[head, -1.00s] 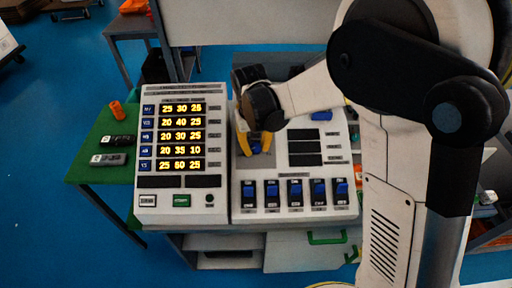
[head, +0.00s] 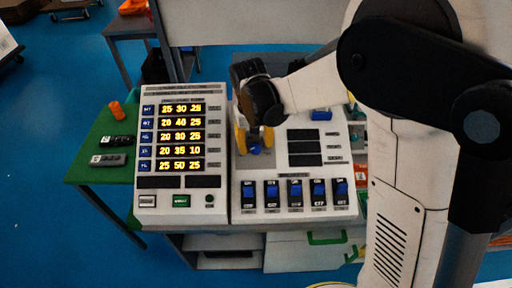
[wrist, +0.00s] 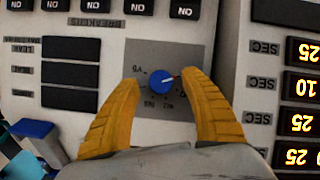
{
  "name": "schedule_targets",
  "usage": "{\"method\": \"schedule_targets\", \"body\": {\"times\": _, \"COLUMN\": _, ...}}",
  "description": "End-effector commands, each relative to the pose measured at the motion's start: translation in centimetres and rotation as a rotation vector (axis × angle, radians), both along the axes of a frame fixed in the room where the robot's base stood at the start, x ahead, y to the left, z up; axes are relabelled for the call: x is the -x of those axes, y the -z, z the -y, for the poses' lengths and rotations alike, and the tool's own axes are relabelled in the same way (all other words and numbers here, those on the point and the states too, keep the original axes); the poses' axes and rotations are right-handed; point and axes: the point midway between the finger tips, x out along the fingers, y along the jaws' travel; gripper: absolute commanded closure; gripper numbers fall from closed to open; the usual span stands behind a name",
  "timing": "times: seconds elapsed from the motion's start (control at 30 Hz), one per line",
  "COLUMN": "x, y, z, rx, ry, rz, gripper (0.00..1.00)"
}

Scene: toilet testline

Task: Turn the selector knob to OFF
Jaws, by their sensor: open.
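The selector knob is a small round blue knob on a grey square plate of the white panel. It shows in the wrist view (wrist: 162,80) and, partly hidden, in the head view (head: 255,149). In the wrist view a white pointer line on it slants to the right, toward a small red mark. The dial lettering appears upside down there and is hard to read. My gripper (head: 254,139) is open, its two yellow fingers on either side of the knob. In the wrist view its fingertips (wrist: 160,78) flank the knob with gaps; contact is not visible.
A row of blue rocker switches (head: 295,190) lies on the panel's front part. A display unit (head: 181,155) with yellow digits stands close on the left. A blue part (head: 321,115) sits at the panel's back right. A green table (head: 90,172) holds small items.

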Motion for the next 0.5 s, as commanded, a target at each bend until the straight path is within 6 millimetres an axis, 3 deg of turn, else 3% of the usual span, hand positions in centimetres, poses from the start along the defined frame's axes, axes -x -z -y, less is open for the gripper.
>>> {"method": "schedule_targets", "body": {"times": 0.3, "x": 0.4, "y": -7.0, "z": -0.5, "rx": 0.0, "ry": -0.001, "rz": 0.0, "gripper": 0.47}}
{"method": "schedule_targets", "body": {"times": 0.5, "x": 0.5, "y": -9.8, "z": -0.7, "rx": 0.0, "ry": -0.001, "rz": -0.001, "gripper": 0.47}}
